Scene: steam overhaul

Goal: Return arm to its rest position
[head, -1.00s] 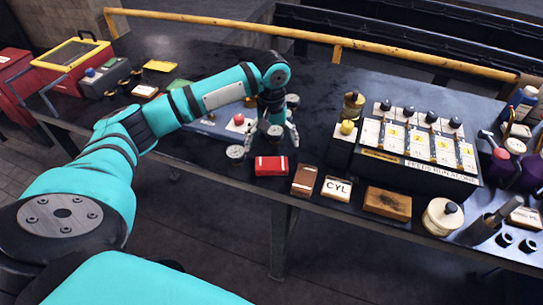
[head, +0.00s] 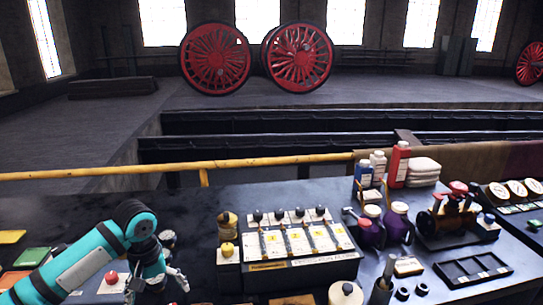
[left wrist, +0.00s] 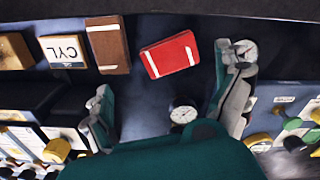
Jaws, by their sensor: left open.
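My left arm, teal with black bands, comes in from the lower left of the head view. My left gripper (head: 160,286) is low over the dark workbench (head: 90,205), left of the switch console. In the left wrist view its two fingers (left wrist: 170,80) stand wide apart. A small round white-faced gauge (left wrist: 183,115) shows between them, near the gripper's body; no finger touches it. A red box with white stripes (left wrist: 170,54) lies beyond the fingertips. My right gripper is in neither view.
The switch console (head: 297,260) with a yellow knob (head: 227,249) stands right of my gripper. Beside the red box lie a brown block (left wrist: 107,44) and a CYL card (left wrist: 63,51). A yellow rail (head: 110,171) runs behind the bench.

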